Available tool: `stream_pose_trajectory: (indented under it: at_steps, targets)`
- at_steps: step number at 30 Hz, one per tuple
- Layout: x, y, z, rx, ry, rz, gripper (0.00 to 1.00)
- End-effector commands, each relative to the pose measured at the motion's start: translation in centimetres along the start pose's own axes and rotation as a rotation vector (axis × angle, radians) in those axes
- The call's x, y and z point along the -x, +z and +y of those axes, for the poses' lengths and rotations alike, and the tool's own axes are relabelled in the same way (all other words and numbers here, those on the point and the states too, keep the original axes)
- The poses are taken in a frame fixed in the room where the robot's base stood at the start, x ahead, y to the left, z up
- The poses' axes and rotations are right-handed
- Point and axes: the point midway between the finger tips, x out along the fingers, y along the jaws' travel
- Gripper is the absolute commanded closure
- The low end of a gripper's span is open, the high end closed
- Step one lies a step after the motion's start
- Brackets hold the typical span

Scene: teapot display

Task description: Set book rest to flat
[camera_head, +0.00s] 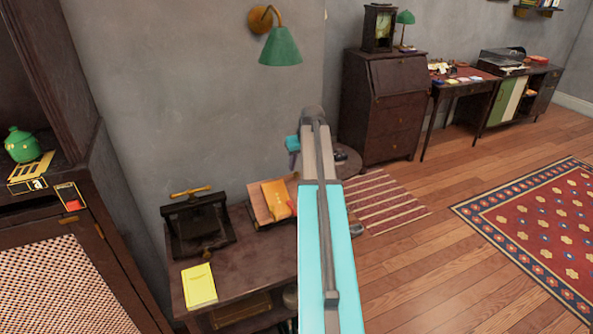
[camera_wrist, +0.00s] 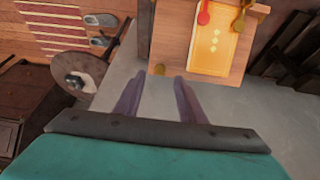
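The wooden book rest (camera_head: 257,207) stands on a dark low table, with an orange-yellow book (camera_head: 276,199) on it. Its board looks tilted in the head view, and my arm hides its right side. In the wrist view the book rest (camera_wrist: 168,48) is at the top, with the yellow book (camera_wrist: 214,42) on its face and a small gold piece at its lower edge. My gripper (camera_wrist: 158,96) is open and empty, its two purple fingers apart and pointing toward the board's lower edge without visible contact. In the head view my gripper (camera_head: 293,160) is near the book rest's upper right.
The low table (camera_head: 240,256) also holds a dark press (camera_head: 197,222) and a yellow booklet (camera_head: 199,286). A tall cabinet (camera_head: 60,260) stands at left. A round stool (camera_wrist: 78,77) and striped rug (camera_head: 388,205) lie beyond. Wooden floor is free at right.

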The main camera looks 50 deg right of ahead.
Motion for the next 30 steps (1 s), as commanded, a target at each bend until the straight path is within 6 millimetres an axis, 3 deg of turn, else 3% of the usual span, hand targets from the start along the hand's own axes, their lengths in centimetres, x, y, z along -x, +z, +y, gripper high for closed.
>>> stream_pose_trajectory:
  at_steps: [12, 26, 30]
  targets:
    - [-4.3, -0.1, -0.1, 0.001, 0.0, 0.0, 0.63]
    - [-5.2, -0.1, -0.2, 0.002, -0.001, 0.0, 0.63]
    - [-5.2, -0.1, -0.2, 0.002, -0.001, 0.0, 0.84]
